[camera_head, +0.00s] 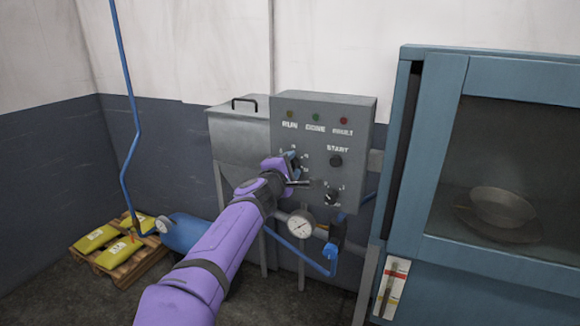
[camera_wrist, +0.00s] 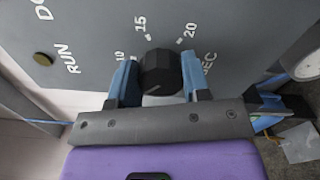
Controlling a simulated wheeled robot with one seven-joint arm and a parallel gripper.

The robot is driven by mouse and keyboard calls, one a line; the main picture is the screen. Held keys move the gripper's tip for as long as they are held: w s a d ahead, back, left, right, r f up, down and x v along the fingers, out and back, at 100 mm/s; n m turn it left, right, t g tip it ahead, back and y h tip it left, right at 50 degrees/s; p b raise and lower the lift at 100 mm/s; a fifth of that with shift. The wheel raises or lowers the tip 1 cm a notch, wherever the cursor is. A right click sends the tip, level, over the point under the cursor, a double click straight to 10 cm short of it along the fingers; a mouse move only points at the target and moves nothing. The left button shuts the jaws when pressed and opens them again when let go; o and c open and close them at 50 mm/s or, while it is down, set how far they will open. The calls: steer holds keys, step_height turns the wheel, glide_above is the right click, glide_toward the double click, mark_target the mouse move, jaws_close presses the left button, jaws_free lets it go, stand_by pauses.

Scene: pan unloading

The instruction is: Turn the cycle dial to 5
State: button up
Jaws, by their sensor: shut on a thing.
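A grey control panel (camera_head: 362,125) stands in the middle of the head view. In the wrist view a black faceted dial (camera_wrist: 160,72) sits on it, with the marks 10, 15, 20 and part of "SEC" around it. My gripper (camera_wrist: 161,84) has one blue finger on each side of this dial and is shut on it. In the head view my gripper (camera_head: 292,164) is at the panel's left side and hides most of the dial. The dial's pointer, a mark 5 and the name of the dial cannot be made out.
A second black knob (camera_head: 332,197) and a dark START button (camera_head: 336,160) are to the right of my gripper. A pressure gauge (camera_head: 300,224) and blue pipes are below. A blue-framed machine (camera_head: 443,150) with a window stands at right. Yellow sacks (camera_head: 118,253) lie on a pallet at left.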

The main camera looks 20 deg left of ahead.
steer(key=shift+a+n, duration=0.1)
steer(key=shift+n, duration=1)
steer(key=o, duration=0.9)
steer(key=shift+s, duration=0.15)
